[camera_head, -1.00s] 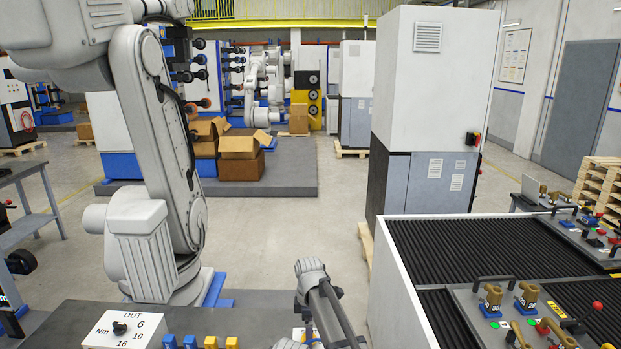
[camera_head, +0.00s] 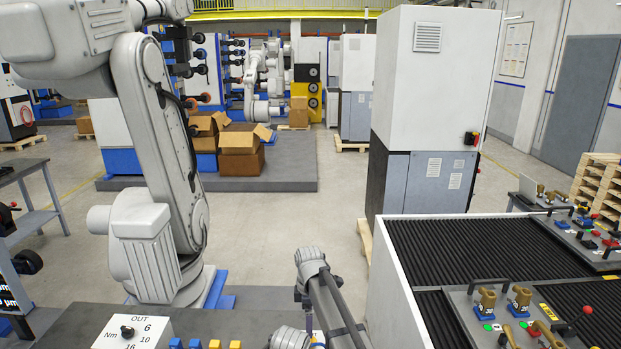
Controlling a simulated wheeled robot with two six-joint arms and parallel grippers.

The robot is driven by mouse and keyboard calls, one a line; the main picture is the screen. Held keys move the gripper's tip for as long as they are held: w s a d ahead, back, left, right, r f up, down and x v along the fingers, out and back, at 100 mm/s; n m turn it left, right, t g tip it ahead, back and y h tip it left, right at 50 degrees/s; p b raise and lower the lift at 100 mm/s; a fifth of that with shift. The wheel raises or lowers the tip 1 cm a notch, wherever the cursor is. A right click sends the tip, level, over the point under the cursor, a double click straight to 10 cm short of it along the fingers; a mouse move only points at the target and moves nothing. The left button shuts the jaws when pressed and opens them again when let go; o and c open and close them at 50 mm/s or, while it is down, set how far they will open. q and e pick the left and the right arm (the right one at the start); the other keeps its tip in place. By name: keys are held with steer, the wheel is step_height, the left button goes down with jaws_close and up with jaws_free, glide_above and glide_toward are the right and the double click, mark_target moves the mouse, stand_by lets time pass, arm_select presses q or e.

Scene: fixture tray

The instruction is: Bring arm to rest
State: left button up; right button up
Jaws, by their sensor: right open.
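My right arm reaches up from the bottom centre of the head view, with its grey elbow at the top and dark links running down. My right gripper (camera_head: 291,338) shows only in part at the bottom edge; its fingers are hard to make out, and I see nothing held in it. My left gripper is out of view. A dark grey worktop (camera_head: 75,318) lies to the left of my arm. A white torque block (camera_head: 131,330) marked OUT, 6, 10, 16 and Nm stands on it, beside small blue and yellow parts (camera_head: 215,344).
A large white robot arm (camera_head: 155,165) stands behind the worktop at left. At right, a white-walled bench (camera_head: 395,280) with black ribbed mats carries a fixture tray (camera_head: 462,305) with brass and blue parts. A tall cabinet (camera_head: 430,110) stands behind. Floor (camera_head: 300,220) between is clear.

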step_height(320, 180, down, 7)
steer(key=b, duration=0.6)
steer(key=shift+r+m, duration=0.15)
steer(key=shift+m, duration=0.65)
steer(key=m, duration=0.6)
steer(key=shift+m, duration=0.4)
steer(key=m, duration=0.4)
steer(key=shift+m, duration=0.4)
steer(key=m, duration=0.3)
steer(key=shift+m, duration=0.3)
